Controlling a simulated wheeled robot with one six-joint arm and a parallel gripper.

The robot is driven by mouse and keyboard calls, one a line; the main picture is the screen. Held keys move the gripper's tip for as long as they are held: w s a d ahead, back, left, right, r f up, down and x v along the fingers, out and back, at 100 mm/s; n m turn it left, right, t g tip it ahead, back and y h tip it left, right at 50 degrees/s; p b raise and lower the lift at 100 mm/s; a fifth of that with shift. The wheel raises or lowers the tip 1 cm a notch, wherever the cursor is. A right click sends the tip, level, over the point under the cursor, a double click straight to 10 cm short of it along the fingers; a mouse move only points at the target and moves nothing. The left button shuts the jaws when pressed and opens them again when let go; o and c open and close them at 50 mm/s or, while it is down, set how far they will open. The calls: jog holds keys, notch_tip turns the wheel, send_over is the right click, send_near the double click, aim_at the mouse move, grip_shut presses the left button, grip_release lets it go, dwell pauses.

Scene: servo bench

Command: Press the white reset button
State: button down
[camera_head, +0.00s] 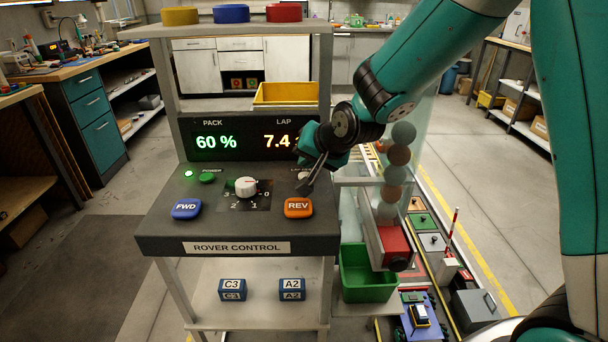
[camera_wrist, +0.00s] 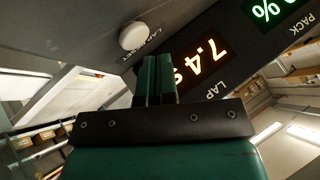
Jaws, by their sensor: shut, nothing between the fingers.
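The white reset button (camera_wrist: 134,35) is a round pale disc on the dark panel in the wrist view, beside small lettering that I cannot fully read. In the head view the button (camera_head: 303,175) is partly hidden by my gripper. My gripper (camera_head: 308,186) is at the right side of the rover control panel (camera_head: 160,222), pointing down toward the button area. In the wrist view the fingertips (camera_wrist: 155,62) are together and empty, with the button just beyond them, up and left. I cannot tell whether they touch the panel.
An orange REV button (camera_head: 298,207), a blue FWD button (camera_head: 186,209), a white knob (camera_head: 247,187) and a green button (camera_head: 207,177) are on the panel. A display (camera_head: 240,141) stands behind. A clear tube of balls (camera_head: 398,155) and a green bin (camera_head: 368,280) are right.

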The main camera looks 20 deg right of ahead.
aim_at(308, 175)
dwell(0.5)
jog(key=shift+f+b, duration=0.4)
jog(key=shift+f+b, duration=0.45)
jog(key=shift+f, duration=0.1)
dwell(0.5)
jog(key=shift+r, duration=0.1)
jog(key=shift+r+p, duration=0.8)
jog(key=shift+r, duration=0.05)
jog(key=shift+r, duration=0.15)
notch_tip(308, 175, up, 5)
jog(key=p, duration=0.4)
dwell(0.6)
